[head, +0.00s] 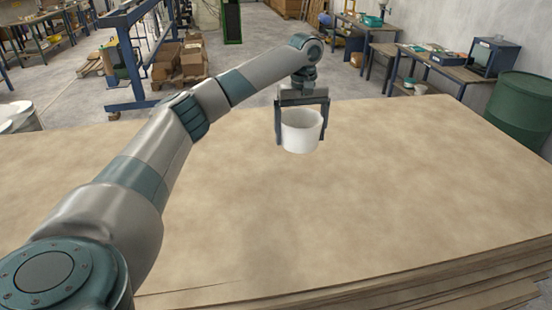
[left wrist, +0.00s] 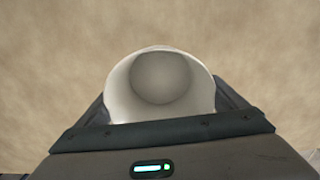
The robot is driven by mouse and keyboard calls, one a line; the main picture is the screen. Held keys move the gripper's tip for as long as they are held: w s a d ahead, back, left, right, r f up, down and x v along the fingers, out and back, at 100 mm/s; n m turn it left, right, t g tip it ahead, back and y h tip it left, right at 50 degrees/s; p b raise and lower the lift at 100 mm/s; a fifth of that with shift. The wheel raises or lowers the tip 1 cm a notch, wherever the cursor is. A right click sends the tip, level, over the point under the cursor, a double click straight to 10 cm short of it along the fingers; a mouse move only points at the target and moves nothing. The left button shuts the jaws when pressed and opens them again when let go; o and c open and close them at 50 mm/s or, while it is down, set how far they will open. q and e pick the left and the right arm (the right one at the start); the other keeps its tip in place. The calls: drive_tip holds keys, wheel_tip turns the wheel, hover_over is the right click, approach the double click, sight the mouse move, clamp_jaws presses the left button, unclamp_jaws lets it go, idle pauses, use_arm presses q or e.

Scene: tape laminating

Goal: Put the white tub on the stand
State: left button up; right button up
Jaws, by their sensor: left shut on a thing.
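The white tub (head: 301,132) is upright between the two fingers of my left gripper (head: 302,120), in the upper middle of the head view. The gripper is shut on it, one finger on each side. In the left wrist view I look down into the open tub (left wrist: 160,80), which seems empty, past the gripper's dark edge. I cannot tell for sure whether the tub's base touches the board below. I see no stand in either view. My right gripper is not in view.
A broad stack of tan boards (head: 400,190) fills the foreground, its top bare around the tub. Beyond it are a green drum (head: 520,108) at the right, a workbench (head: 455,70), and cardboard boxes (head: 180,65) at the back left.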

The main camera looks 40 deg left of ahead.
use_arm(q)
drive_tip(key=p, duration=0.3)
hover_over(277, 172)
wheel_tip(277, 172, down, 4)
drive_tip(key=shift+w+d+r, duration=0.1)
drive_tip(key=shift+s+f, duration=0.2)
drive_tip(key=shift+f, duration=0.05)
drive_tip(key=shift+f+p, duration=0.5)
drive_tip(key=shift+p, duration=0.05)
drive_tip(key=shift+f+p, duration=0.6)
drive_tip(key=shift+f, duration=0.9)
drive_tip(key=shift+f, duration=0.1)
drive_tip(key=o, duration=0.8)
